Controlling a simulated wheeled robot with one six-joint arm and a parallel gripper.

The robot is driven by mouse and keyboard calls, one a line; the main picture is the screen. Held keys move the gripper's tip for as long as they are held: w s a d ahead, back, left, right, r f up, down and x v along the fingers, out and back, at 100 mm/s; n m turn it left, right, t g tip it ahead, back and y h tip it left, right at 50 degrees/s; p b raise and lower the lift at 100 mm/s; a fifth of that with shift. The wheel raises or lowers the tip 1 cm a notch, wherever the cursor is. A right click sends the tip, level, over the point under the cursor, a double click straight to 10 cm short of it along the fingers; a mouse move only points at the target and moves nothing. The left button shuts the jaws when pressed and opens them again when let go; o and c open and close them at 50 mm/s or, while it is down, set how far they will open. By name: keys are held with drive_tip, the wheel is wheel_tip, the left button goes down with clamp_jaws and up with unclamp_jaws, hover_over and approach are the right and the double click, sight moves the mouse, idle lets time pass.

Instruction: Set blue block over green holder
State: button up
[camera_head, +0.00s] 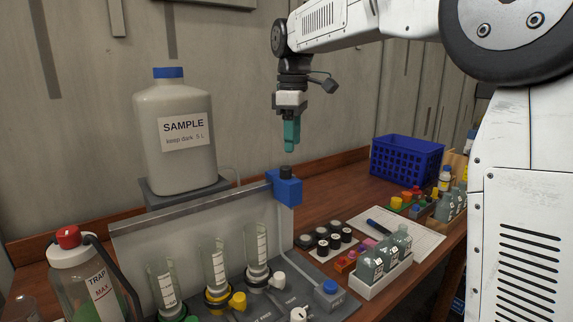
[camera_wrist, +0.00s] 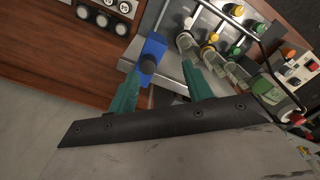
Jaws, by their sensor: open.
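My gripper (camera_head: 290,147) hangs with its teal fingers pointing down, above a blue box with a black knob (camera_head: 286,188) at the right end of the grey panel. In the wrist view my gripper (camera_wrist: 162,68) is open and empty, with the blue box (camera_wrist: 153,50) beyond its fingertips.
The panel carries several glass cylinders (camera_head: 214,265) with coloured valves. A big sample jug (camera_head: 175,130) stands behind. Black-capped vials (camera_head: 323,240), a bottle tray (camera_head: 383,278), a paper sheet (camera_head: 405,235) and a blue basket (camera_head: 407,158) are to the right. Wood behind the vials is bare.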

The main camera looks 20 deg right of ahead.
sight(286, 167)
drive_tip(key=w, duration=0.1)
drive_tip(key=w+n, duration=0.1)
drive_tip(key=w, duration=0.1)
drive_tip(key=shift+w+a+f, duration=0.15)
drive_tip(key=shift+w+a, duration=0.05)
drive_tip(key=shift+w+f, duration=0.2)
drive_tip(key=shift+f, duration=0.05)
wheel_tip(286, 167, down, 7)
drive_tip(key=shift+f, duration=0.15)
clamp_jaws()
